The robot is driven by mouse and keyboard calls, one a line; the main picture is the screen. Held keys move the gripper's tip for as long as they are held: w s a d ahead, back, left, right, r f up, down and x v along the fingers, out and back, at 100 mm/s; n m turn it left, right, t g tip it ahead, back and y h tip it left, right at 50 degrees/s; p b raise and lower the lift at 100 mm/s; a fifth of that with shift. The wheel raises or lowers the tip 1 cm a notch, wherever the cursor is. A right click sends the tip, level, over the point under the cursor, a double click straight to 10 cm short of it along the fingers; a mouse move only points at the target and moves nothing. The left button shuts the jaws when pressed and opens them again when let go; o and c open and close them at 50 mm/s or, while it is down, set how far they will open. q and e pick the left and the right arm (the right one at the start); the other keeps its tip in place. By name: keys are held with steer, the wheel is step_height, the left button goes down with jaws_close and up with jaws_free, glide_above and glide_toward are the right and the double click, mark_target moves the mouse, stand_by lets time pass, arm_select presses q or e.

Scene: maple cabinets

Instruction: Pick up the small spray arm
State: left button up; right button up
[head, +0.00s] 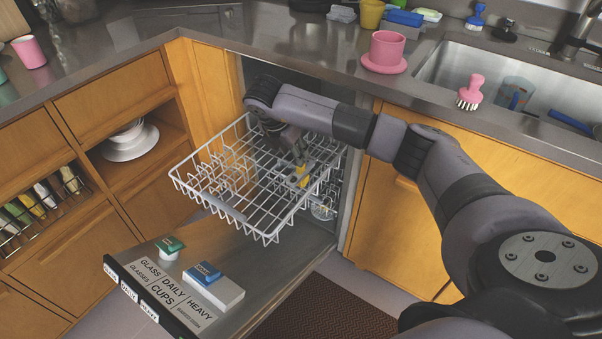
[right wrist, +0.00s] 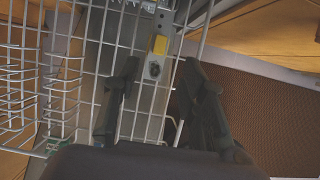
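The small spray arm appears to be the narrow grey bar with a yellow patch (right wrist: 160,45) in the right wrist view, at the white wire rack. In the head view its yellow part (head: 303,180) shows inside the upper dishwasher rack (head: 262,236), partly hidden by wires and my gripper. My right gripper (right wrist: 160,68) is open, with its two dark fingers on either side of the bar in the picture. I see no contact, and the height gap cannot be told. In the head view the right gripper (head: 298,150) reaches down over the rack. My left gripper is not in view.
The rack is pulled out above the open dishwasher door (head: 285,275). A green-topped item (head: 168,246) and a blue-topped block (head: 208,275) stand on the door.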

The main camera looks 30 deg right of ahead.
mark_target(301, 174)
steer(key=x, duration=0.8)
steer(key=shift+w+d+b, duration=0.1)
steer(key=shift+d+b, duration=0.05)
steer(key=shift+b, duration=0.2)
steer(key=shift+d+f, duration=0.1)
steer(key=shift+f, duration=0.1)
steer(key=shift+c, duration=0.3)
steer(key=c, duration=0.4)
jaws_close()
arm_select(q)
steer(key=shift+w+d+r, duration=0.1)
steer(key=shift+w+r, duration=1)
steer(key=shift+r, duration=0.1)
arm_select(e)
steer(key=shift+r, duration=0.1)
